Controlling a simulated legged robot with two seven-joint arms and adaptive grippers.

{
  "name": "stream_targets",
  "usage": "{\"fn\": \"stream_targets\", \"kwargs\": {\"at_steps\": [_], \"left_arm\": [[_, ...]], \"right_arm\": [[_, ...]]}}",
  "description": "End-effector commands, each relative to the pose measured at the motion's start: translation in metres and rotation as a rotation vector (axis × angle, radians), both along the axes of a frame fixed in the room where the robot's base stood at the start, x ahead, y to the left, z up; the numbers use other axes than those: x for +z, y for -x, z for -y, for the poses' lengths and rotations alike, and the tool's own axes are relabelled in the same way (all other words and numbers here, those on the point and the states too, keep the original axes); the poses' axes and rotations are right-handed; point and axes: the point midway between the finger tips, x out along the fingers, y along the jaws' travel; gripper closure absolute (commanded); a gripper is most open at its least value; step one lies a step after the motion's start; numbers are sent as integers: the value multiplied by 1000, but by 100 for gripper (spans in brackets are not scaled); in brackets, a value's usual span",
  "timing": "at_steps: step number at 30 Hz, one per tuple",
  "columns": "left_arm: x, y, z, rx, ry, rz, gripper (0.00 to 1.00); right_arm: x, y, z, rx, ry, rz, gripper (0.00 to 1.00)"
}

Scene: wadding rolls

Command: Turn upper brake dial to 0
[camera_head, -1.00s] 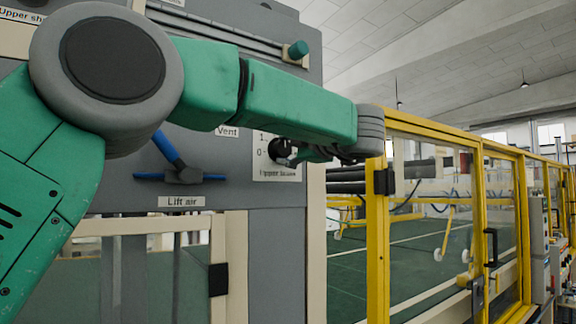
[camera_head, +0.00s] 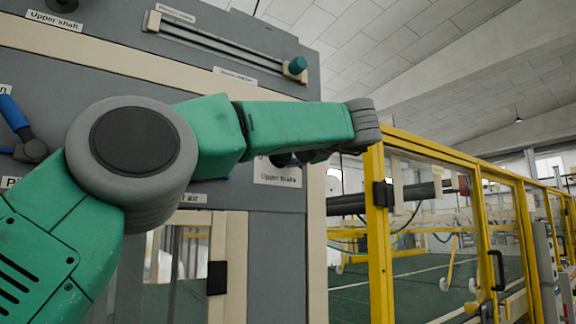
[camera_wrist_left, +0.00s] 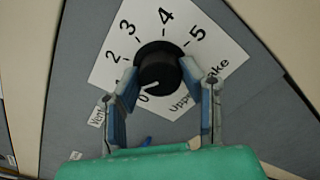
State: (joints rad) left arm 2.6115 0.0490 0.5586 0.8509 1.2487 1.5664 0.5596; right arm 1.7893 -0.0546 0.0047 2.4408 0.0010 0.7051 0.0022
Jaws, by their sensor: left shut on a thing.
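The upper brake dial is a black round knob (camera_wrist_left: 158,67) on a white scale plate (camera_wrist_left: 205,50) with numbers 0 to 5, in the left wrist view. A pale pointer mark on the knob points to the lower left, close to the 0. My left gripper (camera_wrist_left: 160,80) has its two blue-grey fingers on either side of the knob and is shut on it. In the head view my left gripper (camera_head: 300,158) is at the plate labelled Upper Brake (camera_head: 277,174); my green arm hides most of the knob and numbers. My right gripper is not in view.
The grey machine panel (camera_head: 270,60) carries a slider rail with a green knob (camera_head: 297,66) above the arm. A blue-handled lever (camera_head: 17,118) is at the left edge. A yellow-framed glass fence (camera_head: 374,235) stands close to the right of the gripper.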

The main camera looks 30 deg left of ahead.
Motion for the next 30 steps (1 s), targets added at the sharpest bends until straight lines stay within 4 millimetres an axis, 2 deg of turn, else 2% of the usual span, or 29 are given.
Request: {"fn": "stream_targets", "kwargs": {"at_steps": [1,12,21,30], "left_arm": [[-9,-2,1,-1,23,32,94],[-9,-3,1,0,157,349,94],[-8,-4,2,0,242,556,94],[-8,-5,2,1,288,666,94]], "right_arm": [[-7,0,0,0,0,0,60],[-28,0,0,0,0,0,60],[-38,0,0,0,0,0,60],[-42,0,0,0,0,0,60]]}}
